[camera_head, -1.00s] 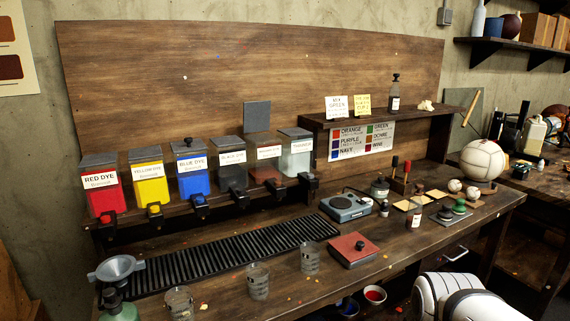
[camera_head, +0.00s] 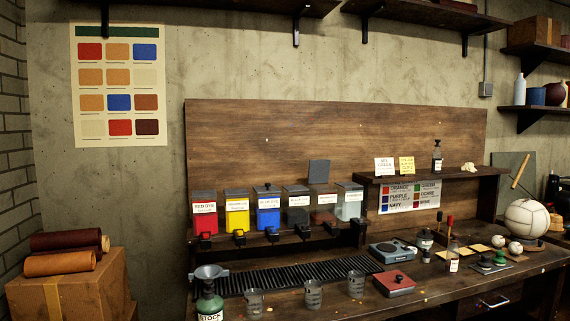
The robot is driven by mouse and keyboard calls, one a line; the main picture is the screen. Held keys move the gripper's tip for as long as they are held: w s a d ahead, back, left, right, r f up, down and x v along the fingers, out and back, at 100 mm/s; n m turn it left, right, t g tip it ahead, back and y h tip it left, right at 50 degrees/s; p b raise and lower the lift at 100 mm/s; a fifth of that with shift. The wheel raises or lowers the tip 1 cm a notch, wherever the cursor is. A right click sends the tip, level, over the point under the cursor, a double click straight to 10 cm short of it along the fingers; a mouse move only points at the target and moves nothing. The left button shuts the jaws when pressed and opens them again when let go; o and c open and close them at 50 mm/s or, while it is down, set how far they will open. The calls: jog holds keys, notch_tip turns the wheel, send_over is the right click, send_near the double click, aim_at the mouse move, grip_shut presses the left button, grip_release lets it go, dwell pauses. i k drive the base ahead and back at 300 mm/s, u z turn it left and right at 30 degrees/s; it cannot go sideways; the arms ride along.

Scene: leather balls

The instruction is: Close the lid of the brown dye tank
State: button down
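The brown dye tank (camera_head: 324,217) stands in the row of tanks on the rack, between the black-dye tank (camera_head: 297,217) and the clear-looking tank (camera_head: 349,210) at the right end. Its grey lid (camera_head: 319,171) stands upright above the tank's back edge, so the tank is open. The label on its front is too small to read. The other tanks' lids lie flat and shut. My gripper is not in view.
The red (camera_head: 204,219), yellow (camera_head: 237,217) and blue (camera_head: 268,216) tanks stand to the left. A black drain grate (camera_head: 300,274) lies in front, with several glass beakers (camera_head: 312,293) and a green bottle with a funnel (camera_head: 210,300) nearer. A shelf (camera_head: 430,180) is to the right.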

aim_at(319, 170)
jog(key=u, duration=0.05)
jog(key=k, duration=0.3)
jog(key=z, duration=0.7)
jog(key=i, duration=2.1)
jog(key=u, duration=0.85)
jog(key=i, duration=0.5)
jog(key=u, duration=0.35)
